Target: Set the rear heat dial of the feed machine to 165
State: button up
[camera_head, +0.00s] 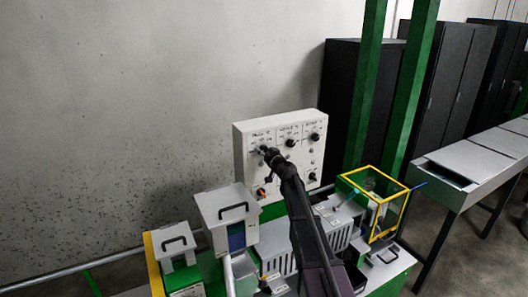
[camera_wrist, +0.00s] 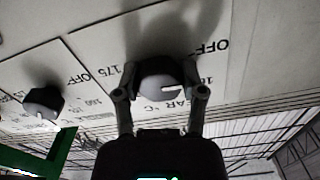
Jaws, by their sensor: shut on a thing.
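The feed machine's white control panel (camera_head: 242,170) stands against the wall with several dark dials in the head view. My gripper (camera_head: 264,152) is at the upper left dial, which it largely hides there. In the wrist view, my gripper (camera_wrist: 161,92) is shut on a dark round dial (camera_wrist: 160,80), one finger on each side. A partly hidden label ending in "EAR °C" is beside it. A white pointer mark shows on the dial's face, toward the right. "175" is printed to its left, "OFF" to its right; a number starting with "1" is partly covered.
A neighbouring dark dial (camera_wrist: 43,102) sits at the left in the wrist view, with its own scale. In the head view, a grey box with a handle (camera_head: 228,210) and a yellow-framed guard (camera_head: 372,192) flank my arm below the panel.

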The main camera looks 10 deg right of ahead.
jog(key=m, duration=0.4)
jog(key=shift+w, duration=0.1)
jog(key=m, duration=0.5)
jog(key=shift+r, duration=0.1)
jog(key=m, duration=0.4)
jog(key=shift+m, duration=2.2)
jog(key=o, duration=1.2)
jog(key=shift+a, duration=0.1)
jog(key=shift+c, duration=0.2)
